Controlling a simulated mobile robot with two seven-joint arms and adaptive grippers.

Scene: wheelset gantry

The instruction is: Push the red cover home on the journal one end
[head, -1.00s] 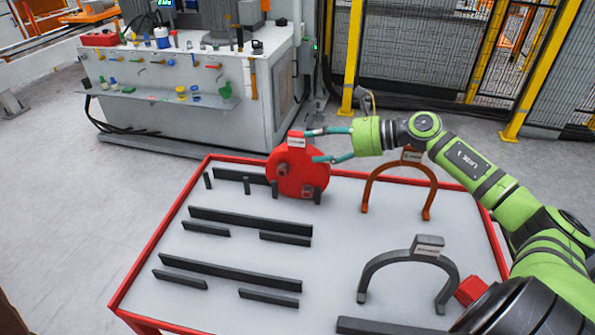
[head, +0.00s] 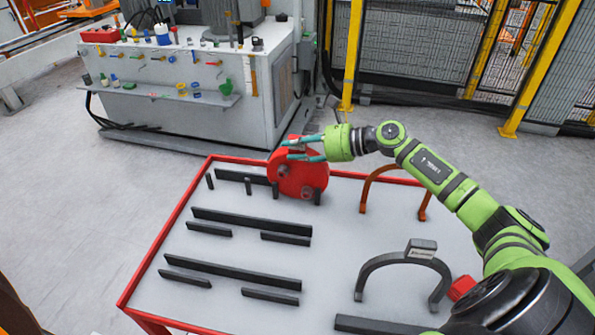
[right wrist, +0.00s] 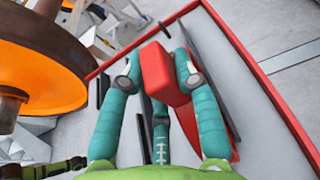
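The red cover (head: 297,180), a round disc with a block-shaped tab on top, stands upright at the far edge of the red-rimmed table. My right gripper (head: 288,149) reaches it from the right, its teal fingers on either side of the tab. In the right wrist view the fingers (right wrist: 157,70) lie close against both sides of the red tab (right wrist: 163,75), and look shut on it. The cover still stands on the table. A large orange wheel (right wrist: 45,75) fills the left of the wrist view; I cannot make out which journal end it belongs to.
The table (head: 232,245) also carries several black bars (head: 250,222), an orange arch (head: 385,170) and a grey arch (head: 405,262). A white workbench (head: 190,100) with small tools stands behind left. A yellow-post fence (head: 353,55) stands behind right.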

